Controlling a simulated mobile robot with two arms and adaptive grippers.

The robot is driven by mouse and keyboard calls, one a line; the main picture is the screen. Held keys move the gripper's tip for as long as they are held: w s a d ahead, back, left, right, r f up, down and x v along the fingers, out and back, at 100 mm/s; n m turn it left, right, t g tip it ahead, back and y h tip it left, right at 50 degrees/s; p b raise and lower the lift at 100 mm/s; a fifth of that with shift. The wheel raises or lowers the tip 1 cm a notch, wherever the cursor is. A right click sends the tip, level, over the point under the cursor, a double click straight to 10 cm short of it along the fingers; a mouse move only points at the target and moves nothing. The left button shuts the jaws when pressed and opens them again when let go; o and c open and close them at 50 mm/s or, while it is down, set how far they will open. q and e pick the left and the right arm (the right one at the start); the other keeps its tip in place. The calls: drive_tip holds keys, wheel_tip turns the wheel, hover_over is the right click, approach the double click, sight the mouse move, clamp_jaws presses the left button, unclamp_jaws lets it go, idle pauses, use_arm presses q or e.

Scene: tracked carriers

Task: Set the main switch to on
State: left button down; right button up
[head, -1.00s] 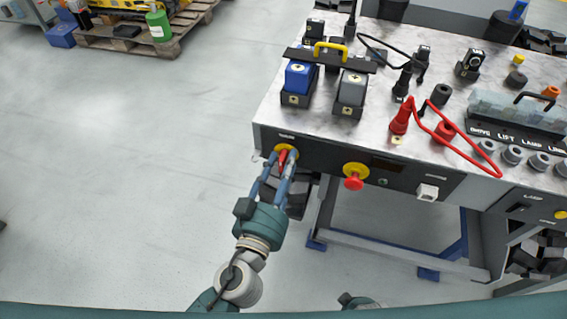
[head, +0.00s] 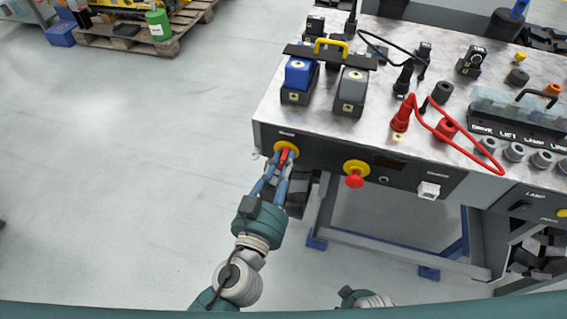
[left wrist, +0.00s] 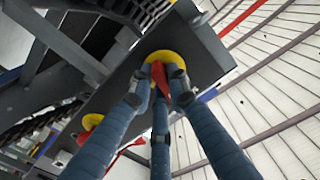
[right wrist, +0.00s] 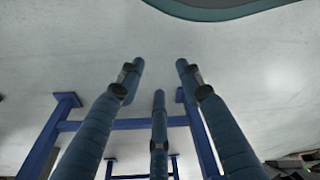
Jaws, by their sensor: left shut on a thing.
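The main switch is a red handle (head: 285,155) on a round yellow plate (head: 294,146), at the left end of the bench's dark front panel. My left gripper (head: 280,168) reaches up to it from below and is shut on the red handle. In the left wrist view the red handle (left wrist: 161,77) sits between the fingertips, with the yellow plate (left wrist: 166,57) behind; the fingers partly hide the handle. My right gripper (right wrist: 158,78) is open and empty in the right wrist view, above the floor and blue frame bars.
A red push button (head: 354,180) on a yellow collar sits to the right on the same panel. The bench top (head: 275,110) holds blue and grey blocks, a red cable and several plugs. Open floor (head: 130,180) lies to the left.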

use_arm(q)
drive_tip(key=shift+m, duration=1.9)
drive_tip(key=m, duration=0.3)
drive_tip(key=shift+a+m, duration=0.15)
drive_tip(key=shift+m, duration=0.15)
drive_tip(key=m, duration=0.2)
drive_tip(key=shift+m, duration=0.3)
drive_tip(key=m, duration=0.2)
drive_tip(key=shift+a+m, duration=0.1)
drive_tip(key=shift+m, duration=0.2)
drive_tip(key=shift+w+m+p, duration=0.1)
drive_tip(key=shift+m+p, duration=0.35)
drive_tip(key=shift+m, duration=0.75)
use_arm(e)
drive_tip(key=shift+s+d+f, duration=0.1)
drive_tip(key=shift+s+f, duration=0.7)
drive_tip(key=shift+f, duration=0.15)
drive_tip(key=shift+w, duration=0.25)
